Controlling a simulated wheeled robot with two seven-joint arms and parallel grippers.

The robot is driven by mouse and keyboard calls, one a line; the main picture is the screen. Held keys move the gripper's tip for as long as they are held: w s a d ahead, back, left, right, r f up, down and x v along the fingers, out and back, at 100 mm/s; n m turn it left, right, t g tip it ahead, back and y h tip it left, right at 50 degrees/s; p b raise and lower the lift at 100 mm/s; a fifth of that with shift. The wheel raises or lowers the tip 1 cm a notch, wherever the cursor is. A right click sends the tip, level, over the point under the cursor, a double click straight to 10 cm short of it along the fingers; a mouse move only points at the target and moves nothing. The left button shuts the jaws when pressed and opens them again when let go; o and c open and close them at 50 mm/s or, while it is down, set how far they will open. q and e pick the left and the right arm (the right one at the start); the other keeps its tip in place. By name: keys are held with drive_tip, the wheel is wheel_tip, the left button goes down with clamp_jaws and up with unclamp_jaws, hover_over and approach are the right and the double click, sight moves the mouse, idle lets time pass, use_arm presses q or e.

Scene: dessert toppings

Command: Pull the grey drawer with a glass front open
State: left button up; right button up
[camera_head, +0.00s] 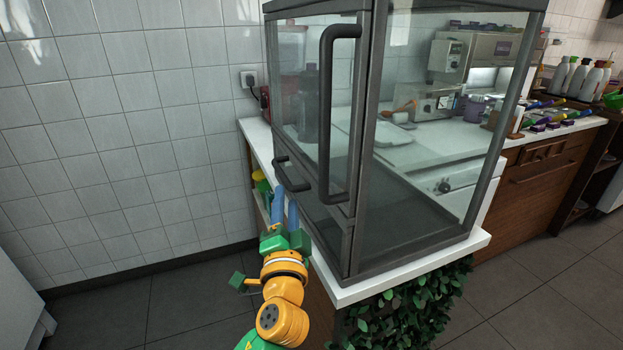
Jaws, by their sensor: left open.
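The grey drawer with a glass front (322,218) is the low part of a grey-framed glass cabinet on the white counter. It looks shut, its front in line with the cabinet. Its short dark bar handle (292,181) sits near the drawer's top. My left gripper (285,198) is open, in front of the drawer, with its two blue fingers pointing up at the handle. The fingertips are close under or before the handle; I cannot tell if they touch it. The fingers hide part of the drawer's lower left. My right gripper is not in view.
A tall dark door handle (327,115) stands on the cabinet door above the drawer. Leaves (410,310) hang below the white counter edge (400,275). A tiled wall (120,130) stands at left. The floor (150,300) at left is clear.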

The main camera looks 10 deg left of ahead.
sight(284, 176)
use_arm(q)
drive_tip(key=shift+w+a+r+p, duration=0.2)
drive_tip(key=shift+w+a+r, duration=0.15)
drive_tip(key=shift+r, duration=0.3)
drive_tip(key=shift+w+a+r+p, duration=0.2)
drive_tip(key=shift+w+r, duration=0.15)
drive_tip(key=shift+r, duration=0.25)
drive_tip(key=x, duration=0.3)
drive_tip(key=shift+w+d, duration=0.15)
drive_tip(key=shift+w, duration=0.1)
drive_tip(key=shift+w+f, duration=0.1)
drive_tip(key=shift+w, duration=0.1)
drive_tip(key=shift+s, duration=0.1)
clamp_jaws()
